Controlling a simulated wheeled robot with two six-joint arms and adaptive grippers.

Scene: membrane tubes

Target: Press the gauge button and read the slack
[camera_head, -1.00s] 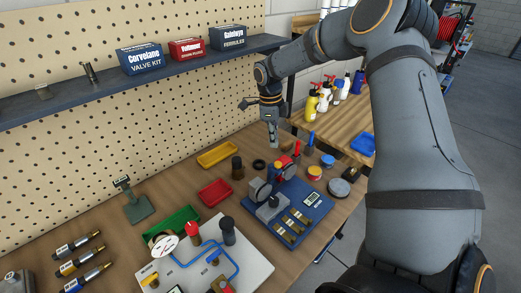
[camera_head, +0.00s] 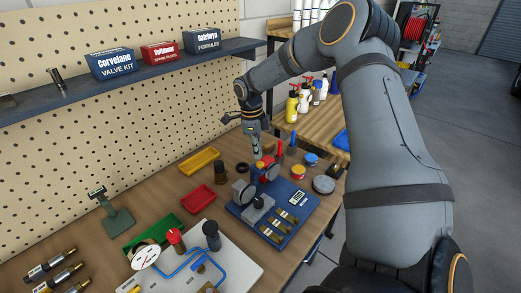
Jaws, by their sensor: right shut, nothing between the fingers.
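A blue board (camera_head: 240,214) on the bench holds grey blocks, several brass pieces, a red part (camera_head: 265,162) and a small display (camera_head: 298,198), whose reading is too small to make out. My right gripper (camera_head: 257,155) points down, shut and empty, just above and behind the red part; whether it touches is unclear. A white plate (camera_head: 240,268) at the lower middle carries a round white dial (camera_head: 145,255), a red knob (camera_head: 174,236), a black cylinder (camera_head: 211,235) and blue tubing (camera_head: 190,265). I cannot tell which part is the gauge button. My left gripper is out of view.
Yellow (camera_head: 200,161), red (camera_head: 198,198) and green (camera_head: 153,234) trays lie left of the board. Small round pots and a grey disc (camera_head: 324,184) lie to its right. A pegboard with a shelf (camera_head: 130,76) stands behind. Spray bottles (camera_head: 303,100) stand on another table.

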